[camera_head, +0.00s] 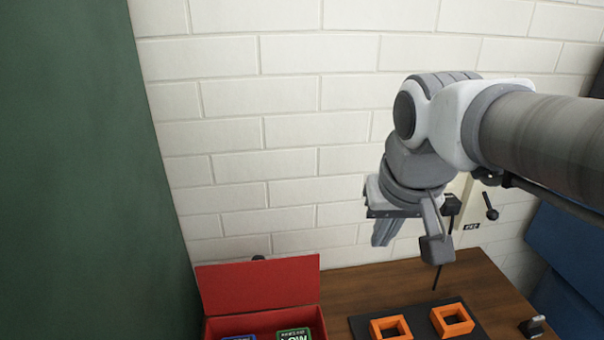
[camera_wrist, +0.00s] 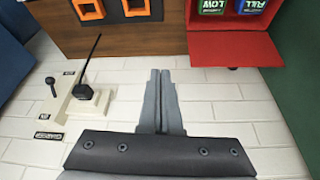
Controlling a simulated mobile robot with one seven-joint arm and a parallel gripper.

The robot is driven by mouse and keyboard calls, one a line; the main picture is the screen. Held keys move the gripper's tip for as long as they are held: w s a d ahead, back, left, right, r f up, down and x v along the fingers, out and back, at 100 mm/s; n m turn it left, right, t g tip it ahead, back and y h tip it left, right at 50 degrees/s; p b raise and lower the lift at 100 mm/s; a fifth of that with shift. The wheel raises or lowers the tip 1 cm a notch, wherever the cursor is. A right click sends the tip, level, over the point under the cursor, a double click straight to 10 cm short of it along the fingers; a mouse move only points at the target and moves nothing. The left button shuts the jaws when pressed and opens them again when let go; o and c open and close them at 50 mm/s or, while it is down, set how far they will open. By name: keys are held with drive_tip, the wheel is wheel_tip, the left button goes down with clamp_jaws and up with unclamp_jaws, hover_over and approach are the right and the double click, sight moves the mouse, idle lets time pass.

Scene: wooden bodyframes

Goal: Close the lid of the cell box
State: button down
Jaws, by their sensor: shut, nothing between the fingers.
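The red cell box (camera_head: 265,323) stands on the wooden table at the bottom of the head view, cut off by the frame edge. Its red lid (camera_head: 258,285) is open and stands up at the back, toward the brick wall. A green cell marked "LOW" (camera_head: 294,334) and a blue cell (camera_head: 239,338) show inside. In the wrist view the lid (camera_wrist: 235,48) is at the upper right, with a green cell (camera_wrist: 212,6) and a blue cell (camera_wrist: 247,6) beyond it. My gripper (camera_head: 382,240) is shut and empty, above and right of the lid, apart from it; its fingers (camera_wrist: 160,74) also show in the wrist view.
A black tray (camera_head: 418,318) with orange square frames (camera_head: 452,320) lies right of the box on the table (camera_head: 365,287). A thin black rod on a dark base (camera_wrist: 84,92) and a small lever (camera_wrist: 51,87) are by the wall. A green panel (camera_head: 80,170) stands left.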

drive_tip(key=w+a+f+n+g, duration=0.1)
drive_tip(key=w+a+f, duration=0.1)
drive_tip(key=w+a, duration=0.6)
drive_tip(key=w+a+f+n+g, duration=0.1)
drive_tip(key=w+a+f, duration=0.3)
drive_tip(key=a, duration=0.8)
hover_over(261, 281)
drive_tip(key=w, duration=0.5)
drive_tip(key=s+x, duration=0.1)
drive_tip(key=x, duration=0.6)
drive_tip(key=shift+s+f, duration=0.3)
drive_tip(key=shift+f, duration=0.25)
drive_tip(key=shift+s+b, duration=0.1)
drive_tip(key=shift+b, duration=0.65)
drive_tip(key=shift+s+d+r+t+b, duration=0.1)
drive_tip(key=shift+s+t+b, duration=0.2)
drive_tip(key=shift+b, duration=0.2)
